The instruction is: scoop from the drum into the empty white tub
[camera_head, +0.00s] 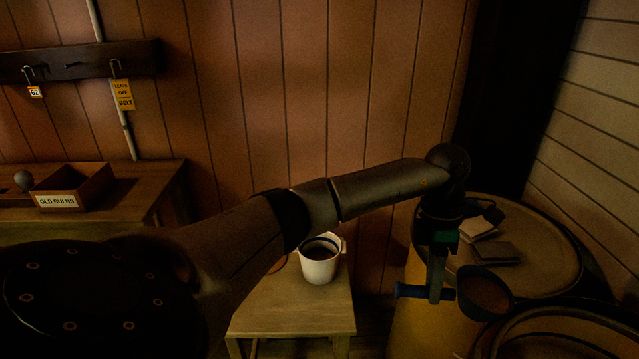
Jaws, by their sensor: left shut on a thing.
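My left gripper (437,284) points down at the right and is shut on the blue handle (411,291) of a scoop. The scoop's dark round bowl (484,293) shows a brown inside; I cannot tell how full it is. The bowl appears beside the rim of an open drum (560,312) at the lower right, whose inside is mostly cut off. My right gripper is not in view.
A closed drum (555,252) stands behind the scoop, with flat pads (495,252) on its lid. At the left, a wooden bench (135,200) bears a box labelled OLD BULBS (75,188). A hook rail (85,62) with tags (123,95) hangs above it.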

